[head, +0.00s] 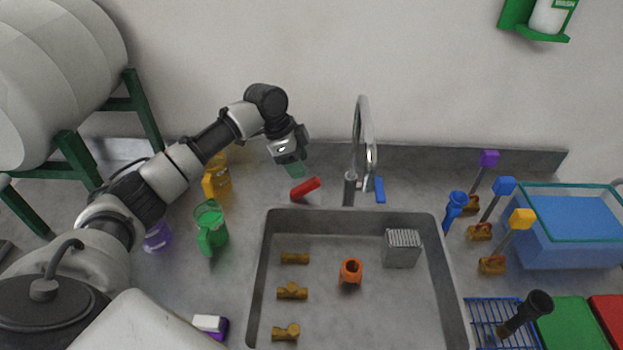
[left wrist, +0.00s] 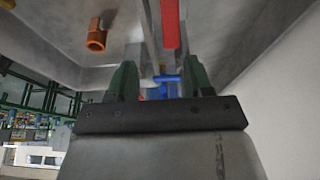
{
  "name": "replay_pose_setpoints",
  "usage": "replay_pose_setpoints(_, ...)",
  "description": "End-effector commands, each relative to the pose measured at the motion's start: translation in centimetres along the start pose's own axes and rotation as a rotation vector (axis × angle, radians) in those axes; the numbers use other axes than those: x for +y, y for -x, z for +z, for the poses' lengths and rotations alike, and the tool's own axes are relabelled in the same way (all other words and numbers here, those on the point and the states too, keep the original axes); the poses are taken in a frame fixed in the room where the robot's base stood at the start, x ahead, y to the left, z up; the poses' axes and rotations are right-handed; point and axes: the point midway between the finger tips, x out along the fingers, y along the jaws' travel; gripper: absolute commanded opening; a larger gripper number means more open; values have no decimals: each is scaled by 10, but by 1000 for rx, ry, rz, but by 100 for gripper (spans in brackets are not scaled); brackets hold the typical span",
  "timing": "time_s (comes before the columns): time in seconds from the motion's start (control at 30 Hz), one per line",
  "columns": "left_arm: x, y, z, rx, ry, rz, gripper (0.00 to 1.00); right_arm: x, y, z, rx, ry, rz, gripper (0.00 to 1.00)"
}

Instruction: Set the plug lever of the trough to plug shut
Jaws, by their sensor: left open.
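The trough (head: 277,217) is a grey sunken basin in the counter. A red lever (head: 305,189) lies at its back left rim, and a blue lever (head: 380,190) is right of the tap; which one works the plug I cannot tell. My left gripper (head: 294,171), with green fingers, is just above and behind the red lever, apart from it. In the left wrist view the open fingers (left wrist: 158,68) have nothing between them; the red lever (left wrist: 170,25) shows beyond the fingertips, with the blue lever (left wrist: 168,79) further off. My right gripper is out of view.
The tall tap (head: 371,130) stands right of my left gripper. Inside the trough are an orange cup (head: 350,271), a grey grater-like block (head: 402,248) and several brass fittings (head: 292,292). A green jug (head: 211,227) is left. The wall is close behind.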

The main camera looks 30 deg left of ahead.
Motion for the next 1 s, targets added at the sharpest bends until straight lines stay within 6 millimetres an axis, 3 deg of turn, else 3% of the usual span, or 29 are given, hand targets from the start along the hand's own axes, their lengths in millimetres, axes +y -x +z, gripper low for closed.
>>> replay_pose_setpoints(0.1,-12,14,4,17,2,-6,51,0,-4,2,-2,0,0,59)
replay_pose_setpoints(0.23,-14,9,3,23,2,-4,51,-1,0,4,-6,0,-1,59)
replay_pose_setpoints(0.7,-14,-72,1,22,4,-4,51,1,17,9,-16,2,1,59)
replay_pose_setpoints(1.0,-14,-91,1,21,3,-6,51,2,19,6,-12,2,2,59)
